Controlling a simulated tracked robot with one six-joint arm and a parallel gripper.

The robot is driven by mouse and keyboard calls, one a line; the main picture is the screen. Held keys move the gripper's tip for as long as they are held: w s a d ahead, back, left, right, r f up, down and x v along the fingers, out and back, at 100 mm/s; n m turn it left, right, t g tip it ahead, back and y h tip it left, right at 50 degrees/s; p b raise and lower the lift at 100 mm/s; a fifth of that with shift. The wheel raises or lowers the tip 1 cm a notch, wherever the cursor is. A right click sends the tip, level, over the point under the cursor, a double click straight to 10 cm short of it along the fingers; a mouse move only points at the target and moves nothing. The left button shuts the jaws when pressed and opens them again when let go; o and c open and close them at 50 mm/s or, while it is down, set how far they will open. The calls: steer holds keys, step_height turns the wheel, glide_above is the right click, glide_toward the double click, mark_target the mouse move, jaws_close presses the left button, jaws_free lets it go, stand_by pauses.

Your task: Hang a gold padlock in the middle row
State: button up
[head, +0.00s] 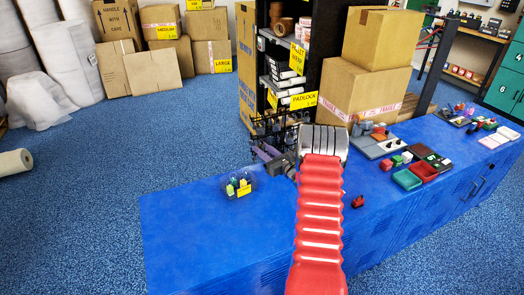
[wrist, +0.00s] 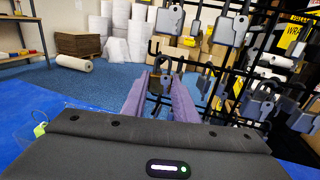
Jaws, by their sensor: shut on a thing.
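My gripper (wrist: 161,77) is shut on a small padlock (wrist: 160,85) with a dark brownish-gold body, held between its purple fingers, shackle up. It is in front of a black wire rack (wrist: 207,66) with several hooks. Grey padlocks hang on the rack: one at the top middle (wrist: 170,19), one to its right (wrist: 232,29), and more lower right (wrist: 257,105). In the head view my gripper (head: 262,152) reaches the rack (head: 280,124) at the bench's far edge. The held padlock cannot be made out there. Whether its shackle touches a hook is unclear.
A clear tray (head: 240,188) with green and yellow items stands on the blue bench (head: 190,235), left of my arm. Cartons (head: 353,97) and a shelf unit stand behind the bench. Small colored bins (head: 407,179) lie to the right. The bench's left part is mostly clear.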

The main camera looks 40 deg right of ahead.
steer(key=o, duration=1)
steer(key=shift+s, duration=0.1)
steer(key=s, duration=1.3)
steer(key=shift+s+a, duration=0.15)
steer(key=shift+s, duration=0.15)
